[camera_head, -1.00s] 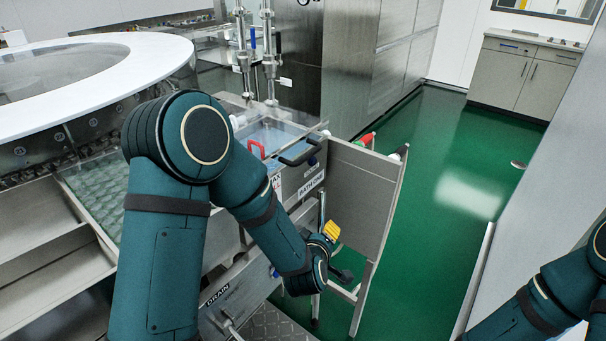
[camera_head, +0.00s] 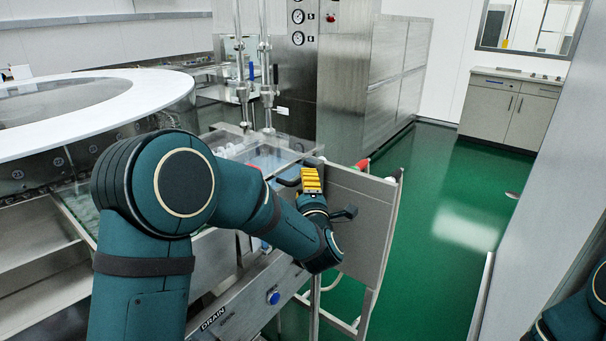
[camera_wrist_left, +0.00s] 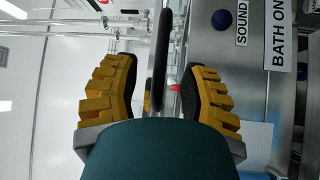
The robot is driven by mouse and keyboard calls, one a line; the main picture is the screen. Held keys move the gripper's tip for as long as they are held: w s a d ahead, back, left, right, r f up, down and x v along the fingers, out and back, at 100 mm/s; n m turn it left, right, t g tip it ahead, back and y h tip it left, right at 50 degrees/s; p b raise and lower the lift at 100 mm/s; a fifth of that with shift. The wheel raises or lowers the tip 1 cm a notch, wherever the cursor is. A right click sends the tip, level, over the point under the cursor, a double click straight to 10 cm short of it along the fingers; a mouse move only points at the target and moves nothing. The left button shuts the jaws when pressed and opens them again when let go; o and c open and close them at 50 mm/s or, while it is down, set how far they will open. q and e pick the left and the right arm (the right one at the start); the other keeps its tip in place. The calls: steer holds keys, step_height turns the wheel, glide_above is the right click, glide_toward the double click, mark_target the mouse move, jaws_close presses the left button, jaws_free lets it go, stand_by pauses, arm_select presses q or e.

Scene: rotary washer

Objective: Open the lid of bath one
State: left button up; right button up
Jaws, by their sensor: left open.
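The clear lid of bath one (camera_head: 240,150) lies flat over the bath and looks shut. Its black handle (camera_head: 314,162) is at the front edge, partly hidden by my left gripper (camera_head: 310,178). In the left wrist view the dark handle bar (camera_wrist_left: 161,50) lies between the two yellow-padded fingers of my left gripper (camera_wrist_left: 162,75). The fingers are open, with a gap on each side of the bar. The "BATH ON…" label (camera_wrist_left: 279,35) is to the right of the fingers. My right gripper is out of view; only part of the right arm shows at the lower right.
A steel side panel (camera_head: 358,215) stands just right of my left gripper. A front panel marked DRAIN (camera_head: 214,318) with a blue button (camera_head: 273,297) is below. A round white-rimmed machine (camera_head: 150,105) is at the left. Green floor (camera_head: 440,240) is free at the right.

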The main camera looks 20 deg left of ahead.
arm_select(q)
steer(key=shift+x, duration=2.5)
steer(key=shift+f, duration=0.1)
jaws_close()
